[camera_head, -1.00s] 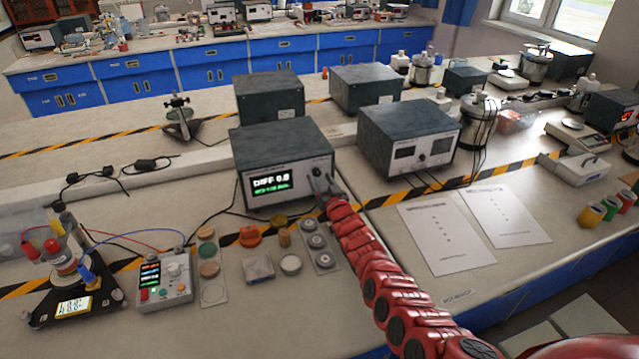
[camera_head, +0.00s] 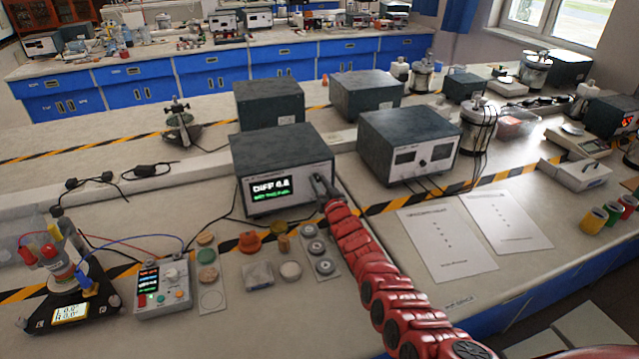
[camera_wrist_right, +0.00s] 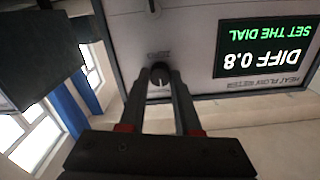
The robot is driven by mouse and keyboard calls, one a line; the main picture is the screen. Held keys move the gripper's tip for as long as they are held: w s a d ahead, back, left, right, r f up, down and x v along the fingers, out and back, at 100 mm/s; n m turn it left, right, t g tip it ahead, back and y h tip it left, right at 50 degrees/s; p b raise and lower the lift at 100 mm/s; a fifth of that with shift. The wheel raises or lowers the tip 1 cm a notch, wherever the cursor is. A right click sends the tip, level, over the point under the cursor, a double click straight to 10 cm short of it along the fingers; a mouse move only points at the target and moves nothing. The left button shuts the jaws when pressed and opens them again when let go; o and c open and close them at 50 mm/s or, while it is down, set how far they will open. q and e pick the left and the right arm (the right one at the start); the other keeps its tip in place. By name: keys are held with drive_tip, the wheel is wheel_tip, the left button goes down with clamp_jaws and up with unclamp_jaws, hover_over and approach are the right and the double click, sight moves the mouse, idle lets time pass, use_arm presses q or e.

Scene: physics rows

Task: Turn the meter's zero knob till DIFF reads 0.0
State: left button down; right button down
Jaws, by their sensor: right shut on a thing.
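The heat flow meter (camera_head: 262,155) is a dark box with a pale front, standing on the near bench. Its screen (camera_head: 269,188) is lit green and white; in the right wrist view the screen (camera_wrist_right: 265,47) appears upside down and reads DIFF 0.8, SET THE DIAL. In the head view the right gripper (camera_head: 321,186) hides the knob. My left gripper is not in view.
A second knob (camera_wrist_right: 152,6) is on the panel. Another dark instrument (camera_head: 408,138) stands to the right. A grey control box (camera_head: 163,287), coloured pucks and a tripod stand (camera_head: 72,300) lie front left. Paper sheets (camera_head: 447,243) lie on the bench right of my arm.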

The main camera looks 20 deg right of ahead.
idle(0.3)
drive_tip(key=shift+n+p, duration=0.55)
drive_tip(key=shift+n, duration=0.55)
drive_tip(key=n, duration=0.2)
drive_tip(key=shift+a+n+p, duration=0.1)
drive_tip(key=shift+n+p, duration=0.2)
drive_tip(key=shift+n, duration=0.1)
drive_tip(key=n, duration=0.2)
drive_tip(key=shift+n, duration=0.3)
drive_tip(key=n, duration=0.2)
drive_tip(key=shift+n, duration=0.4)
drive_tip(key=n+b, duration=0.3)
drive_tip(key=n, duration=0.6)
drive_tip(key=shift+f, duration=0.15)
drive_tip(key=shift+n, duration=0.3)
